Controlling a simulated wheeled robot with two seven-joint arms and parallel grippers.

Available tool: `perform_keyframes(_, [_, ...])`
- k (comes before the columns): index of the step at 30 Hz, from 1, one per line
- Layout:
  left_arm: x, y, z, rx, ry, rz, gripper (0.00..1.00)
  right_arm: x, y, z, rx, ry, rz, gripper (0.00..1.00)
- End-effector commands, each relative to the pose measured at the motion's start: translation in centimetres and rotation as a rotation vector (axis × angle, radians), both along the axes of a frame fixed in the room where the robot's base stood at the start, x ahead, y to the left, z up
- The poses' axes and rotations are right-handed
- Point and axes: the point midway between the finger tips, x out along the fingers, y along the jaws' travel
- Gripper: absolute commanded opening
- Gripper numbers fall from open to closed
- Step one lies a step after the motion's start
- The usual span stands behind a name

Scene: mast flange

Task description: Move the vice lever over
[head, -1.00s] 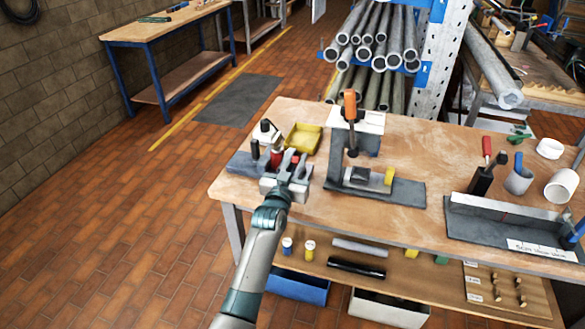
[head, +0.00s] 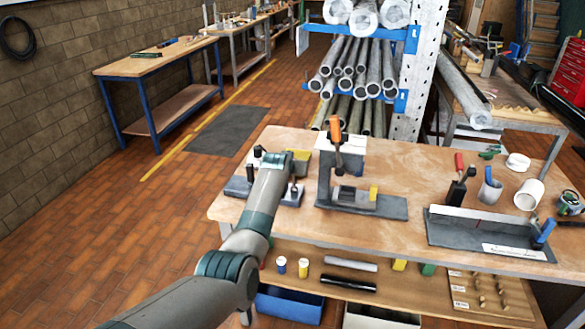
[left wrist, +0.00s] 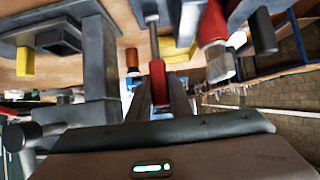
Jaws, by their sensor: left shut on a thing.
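The vice (head: 290,197) is a low grey fixture at the left end of the workbench, mostly behind my left arm in the head view. In the left wrist view, a lever with a thin metal rod and red grip (left wrist: 158,85) stands between the fingers. My left gripper (left wrist: 157,95) is shut on this red grip. In the head view, the wrist hides the fingers and the grip. My right gripper is in neither view.
Just right stands a grey clamp fixture (head: 326,178) with an orange handle (head: 335,130) and a yellow block (head: 373,192). A yellow tray (head: 300,155) is behind the wrist. The workbench (head: 400,165) is clear in the middle; a grey angle fixture (head: 470,230) lies right.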

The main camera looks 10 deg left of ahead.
Motion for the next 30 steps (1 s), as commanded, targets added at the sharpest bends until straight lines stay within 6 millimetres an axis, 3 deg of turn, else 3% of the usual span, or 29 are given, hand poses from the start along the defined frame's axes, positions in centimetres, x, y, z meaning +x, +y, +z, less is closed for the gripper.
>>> perform_keyframes(22, [0.33, 0.06, 0.04, 0.005, 0.102, 0.000, 0.00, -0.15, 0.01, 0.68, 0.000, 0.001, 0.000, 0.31])
perform_keyframes(23, [0.33, 0.05, 0.05, 0.005, 0.102, 0.000, 0.23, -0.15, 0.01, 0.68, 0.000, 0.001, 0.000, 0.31])
perform_keyframes(24, [0.33, 0.05, 0.05, 0.005, 0.102, 0.000, 0.33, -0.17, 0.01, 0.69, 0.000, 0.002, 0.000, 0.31])
perform_keyframes(25, [0.33, 0.06, 0.05, 0.005, 0.102, 0.000, 0.38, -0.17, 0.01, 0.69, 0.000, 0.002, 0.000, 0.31])
perform_keyframes(30, [0.31, 0.03, 0.00, 0.003, 0.102, 0.000, 0.38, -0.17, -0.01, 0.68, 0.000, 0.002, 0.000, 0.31])
